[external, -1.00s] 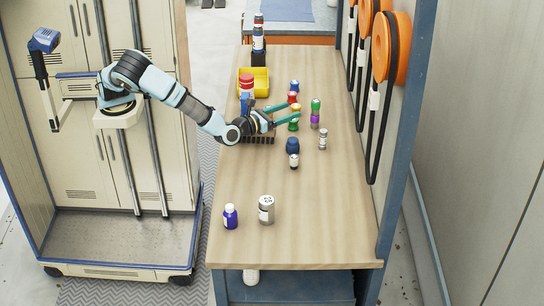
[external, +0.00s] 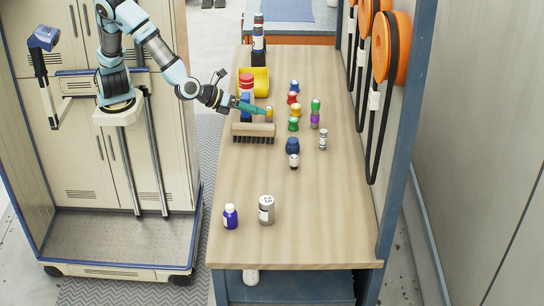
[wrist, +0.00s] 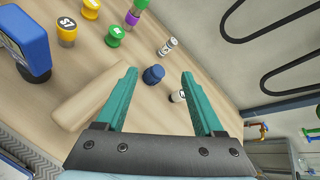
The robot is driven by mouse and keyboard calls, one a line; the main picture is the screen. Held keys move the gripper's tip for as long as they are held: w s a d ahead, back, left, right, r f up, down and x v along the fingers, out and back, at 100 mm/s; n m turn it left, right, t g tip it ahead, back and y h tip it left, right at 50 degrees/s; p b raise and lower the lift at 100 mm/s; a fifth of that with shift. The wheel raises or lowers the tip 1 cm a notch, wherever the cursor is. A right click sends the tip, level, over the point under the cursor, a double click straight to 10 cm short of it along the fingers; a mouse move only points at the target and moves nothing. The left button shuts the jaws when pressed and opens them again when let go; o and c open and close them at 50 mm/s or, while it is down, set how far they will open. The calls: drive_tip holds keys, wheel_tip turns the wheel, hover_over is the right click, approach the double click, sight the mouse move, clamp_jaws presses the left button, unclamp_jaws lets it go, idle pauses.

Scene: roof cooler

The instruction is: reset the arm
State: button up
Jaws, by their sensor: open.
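My gripper (external: 256,107) is over the left part of the wooden table (external: 300,235), just above the brush. In the wrist view, its two teal fingers (wrist: 158,100) stand wide apart with nothing held between them. A dark blue jar (wrist: 153,74) shows beyond the fingertips, apart from them. My arm reaches from the left, with its elbow raised and bent.
A wooden brush (external: 253,130) lies near the table's left edge, with a yellow bin (external: 262,78) behind it. Several small jars and shakers stand mid-table. A blue bottle (external: 230,217) and grey can (external: 267,212) stand in front. Orange reels (external: 391,48) hang at the right.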

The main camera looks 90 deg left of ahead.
drive_tip(key=s+a+f+n+g+p, duration=0.15)
drive_tip(key=s+a+n+g, duration=0.25)
drive_tip(key=s+a+n, duration=0.4)
drive_tip(key=s+a+f+n+g, duration=0.35)
drive_tip(key=s+a+n, duration=0.25)
drive_tip(key=a, duration=0.5)
drive_tip(key=s+f+n+g+h+p, duration=0.1)
drive_tip(key=s+f+n+g+h, duration=0.1)
drive_tip(key=s+n, duration=0.6)
drive_tip(key=n+g, duration=0.1)
drive_tip(key=n, duration=0.3)
drive_tip(key=shift+s+d+f+p, duration=0.2)
drive_tip(key=shift+s+f+p, duration=0.1)
drive_tip(key=shift+f+p, duration=0.1)
